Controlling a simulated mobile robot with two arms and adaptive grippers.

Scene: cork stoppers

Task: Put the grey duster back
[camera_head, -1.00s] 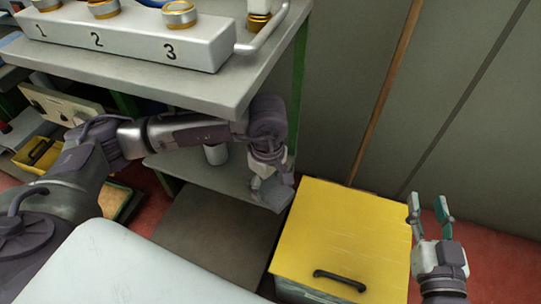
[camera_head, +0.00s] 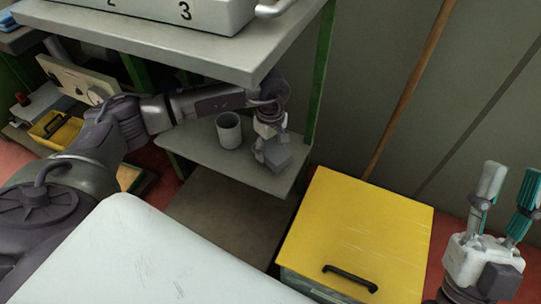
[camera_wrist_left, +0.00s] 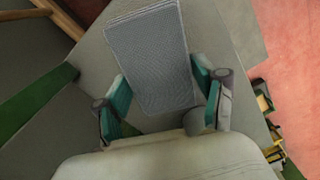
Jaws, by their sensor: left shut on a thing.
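The grey duster (camera_head: 279,157) is a grey block at the right end of the lower grey shelf (camera_head: 205,153), under the workbench top. My left gripper (camera_head: 266,145) is shut on it. In the left wrist view the duster (camera_wrist_left: 150,55) sticks out between the teal-padded fingers of my left gripper (camera_wrist_left: 162,95). I cannot tell whether the duster touches the shelf or is just above it. My right gripper (camera_head: 506,190) is open and empty at the right edge of the head view.
The grey workbench top (camera_head: 190,45) overhangs the shelf, with a green leg (camera_head: 322,75) at the right. A yellow-lidded box (camera_head: 355,235) stands to the right. A wooden pole (camera_head: 408,90) leans behind it.

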